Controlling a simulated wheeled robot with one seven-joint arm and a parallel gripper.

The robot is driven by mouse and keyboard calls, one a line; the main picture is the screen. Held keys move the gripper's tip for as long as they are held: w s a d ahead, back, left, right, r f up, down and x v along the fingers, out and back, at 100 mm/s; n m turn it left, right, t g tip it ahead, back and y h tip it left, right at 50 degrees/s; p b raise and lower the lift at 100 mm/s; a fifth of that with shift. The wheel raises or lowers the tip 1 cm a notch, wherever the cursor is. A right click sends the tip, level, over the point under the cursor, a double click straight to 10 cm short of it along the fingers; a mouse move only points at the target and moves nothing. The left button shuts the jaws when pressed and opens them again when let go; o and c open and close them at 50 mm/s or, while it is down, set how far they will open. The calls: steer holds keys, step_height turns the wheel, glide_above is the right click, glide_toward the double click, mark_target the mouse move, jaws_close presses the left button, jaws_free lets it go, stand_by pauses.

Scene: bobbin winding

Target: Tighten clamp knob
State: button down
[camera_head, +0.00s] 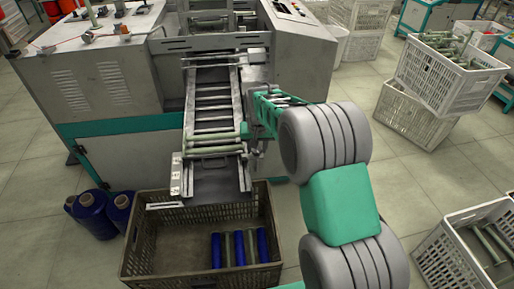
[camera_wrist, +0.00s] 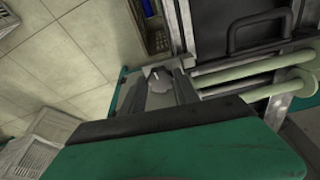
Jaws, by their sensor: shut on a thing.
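The clamp knob (camera_wrist: 160,82) shows in the wrist view as a small grey lobed piece beside the chute's side rail. My gripper (camera_wrist: 155,92) is shut on it, with a finger on each side. In the head view my gripper (camera_head: 257,148) reaches down at the right edge of the sloping chute (camera_head: 212,115), and the knob cannot be made out there. Pale green bobbin tubes (camera_head: 214,140) lie across the chute near its lower end; they also show in the wrist view (camera_wrist: 255,85). A black handle (camera_wrist: 265,30) is on the plate beside them.
A brown crate (camera_head: 150,250) under the chute holds several blue and grey bobbins (camera_head: 238,250). Blue yarn cones (camera_head: 92,212) stand on the floor at the left. White crates (camera_head: 440,85) of bobbins are at the right. The grey winding machine (camera_head: 85,85) stands behind. Floor right of my arm is partly clear.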

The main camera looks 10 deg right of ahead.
steer(key=shift+m, duration=0.3)
steer(key=c, duration=0.9)
jaws_free()
steer(key=shift+d, duration=0.1)
